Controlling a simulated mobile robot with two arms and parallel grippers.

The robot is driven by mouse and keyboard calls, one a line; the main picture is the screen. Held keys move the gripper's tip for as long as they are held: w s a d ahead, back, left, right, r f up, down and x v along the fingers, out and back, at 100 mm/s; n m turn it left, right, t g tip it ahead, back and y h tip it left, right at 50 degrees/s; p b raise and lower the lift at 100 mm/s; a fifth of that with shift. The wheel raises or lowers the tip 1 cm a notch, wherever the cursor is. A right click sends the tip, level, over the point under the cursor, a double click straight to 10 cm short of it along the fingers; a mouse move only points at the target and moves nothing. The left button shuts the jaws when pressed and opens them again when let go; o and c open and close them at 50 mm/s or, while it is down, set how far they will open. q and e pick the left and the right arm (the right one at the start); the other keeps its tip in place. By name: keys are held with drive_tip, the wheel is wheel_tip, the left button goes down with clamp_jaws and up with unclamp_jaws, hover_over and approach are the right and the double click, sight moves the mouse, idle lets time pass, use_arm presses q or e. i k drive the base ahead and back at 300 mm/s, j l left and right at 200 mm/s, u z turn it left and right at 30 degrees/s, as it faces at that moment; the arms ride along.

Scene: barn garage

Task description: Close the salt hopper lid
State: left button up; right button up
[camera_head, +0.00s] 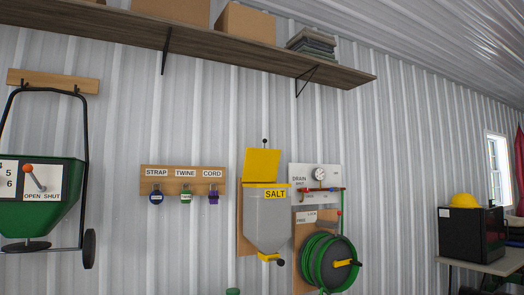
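The salt hopper (266,219) hangs on a wooden backboard on the corrugated wall, right of the picture's middle. It has a grey translucent body, a yellow rim with a SALT label, and a yellow outlet with a dark knob at the bottom. Its yellow lid (262,165) stands raised, tilted up against the wall above the rim, with a small dark knob on a stem at its top. Neither of my grippers shows in the head view.
A hose reel (318,257) and a drain panel with a gauge (320,174) hang close at the hopper's right. A labelled strap, twine and cord rack (183,179) is at its left. A long shelf (215,44) runs above. A green spreader (62,205) hangs far left.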

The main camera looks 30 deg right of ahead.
sight(260, 165)
drive_tip(key=i+l+u, duration=0.2)
drive_tip(key=i+l, duration=0.15)
drive_tip(key=l, duration=0.25)
drive_tip(key=i+l+u, duration=0.2)
drive_tip(key=i+l, duration=0.15)
drive_tip(key=l, duration=0.3)
